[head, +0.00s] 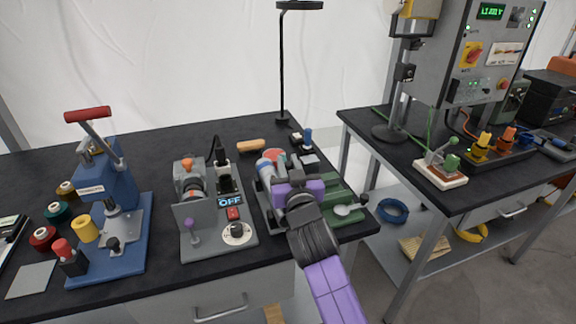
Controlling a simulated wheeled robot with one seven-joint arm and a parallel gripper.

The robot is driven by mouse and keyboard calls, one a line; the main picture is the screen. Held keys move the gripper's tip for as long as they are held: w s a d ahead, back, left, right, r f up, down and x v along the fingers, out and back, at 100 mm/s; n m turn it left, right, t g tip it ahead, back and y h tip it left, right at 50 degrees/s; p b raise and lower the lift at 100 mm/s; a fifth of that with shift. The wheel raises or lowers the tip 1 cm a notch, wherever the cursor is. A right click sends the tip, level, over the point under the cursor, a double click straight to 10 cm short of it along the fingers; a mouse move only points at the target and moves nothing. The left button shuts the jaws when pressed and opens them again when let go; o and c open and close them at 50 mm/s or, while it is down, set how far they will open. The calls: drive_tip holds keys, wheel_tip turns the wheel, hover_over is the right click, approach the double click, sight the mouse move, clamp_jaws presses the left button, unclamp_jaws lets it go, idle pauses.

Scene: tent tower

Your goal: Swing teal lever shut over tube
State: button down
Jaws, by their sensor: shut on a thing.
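My gripper (284,176) is over the clamp fixture (340,190) near the right end of the left bench. It seems shut on the teal lever, judging by its place. The lever itself is hidden behind my gripper, so its angle cannot be told. Whether the lever touches the tube cannot be seen. The fixture has a green bed on its right side, with a round pale knob (343,210) at the front.
A grey machine with an OFF display (230,201) stands close to the left. A blue press (103,190) with a red handle and thread spools are farther left. A lamp post (282,75) rises behind. A gap separates this bench from the right bench (388,150).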

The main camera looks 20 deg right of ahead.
drive_tip(key=c, duration=1.3)
unclamp_jaws()
drive_tip(key=shift+s, duration=0.1)
drive_tip(key=shift+o, duration=0.2)
drive_tip(key=shift+s+a, duration=0.2)
drive_tip(key=shift+s, duration=1.1)
drive_tip(key=shift+s+a, duration=0.15)
drive_tip(key=shift+s, duration=1.15)
drive_tip(key=shift+s+a, duration=0.2)
drive_tip(key=shift+s, duration=1.1)
